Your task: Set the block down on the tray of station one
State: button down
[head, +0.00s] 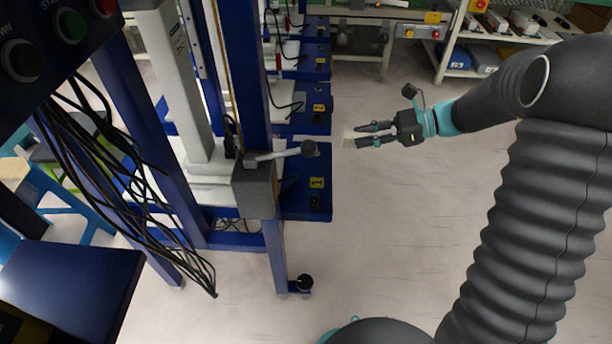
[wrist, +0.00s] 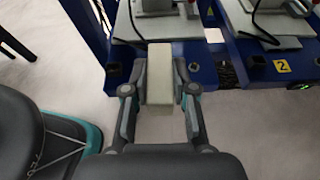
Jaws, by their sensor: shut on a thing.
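My gripper (head: 359,136) is shut on a pale, cream-coloured block (head: 349,139), held above open floor just right of the blue stations. In the wrist view the block (wrist: 159,75) sits upright in the picture between both fingers of the gripper (wrist: 160,85). Station one (head: 317,183) is a blue unit with a yellow label, left of and nearer than the gripper. In the wrist view, a white tray (wrist: 206,33) lies beyond the block, left of the station labelled 2 (wrist: 282,65). It appears to be station one's tray; the block partly hides it.
A blue post with a grey clamp and lever (head: 285,154) stands before station one in the head view. Black cables (head: 130,170) hang at the left. More stations line up behind. A shelf (head: 475,45) stands at the back. Floor right of the stations is clear.

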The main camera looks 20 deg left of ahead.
send_over(311, 177)
notch_tip(311, 177, down, 6)
jog(key=shift+w+f+b, duration=0.1)
jog(key=shift+b, duration=0.25)
jog(key=shift+f, duration=1.95)
jog(key=shift+f, duration=0.15)
jog(key=c, duration=0.9)
grip_release()
jog(key=shift+c, duration=0.2)
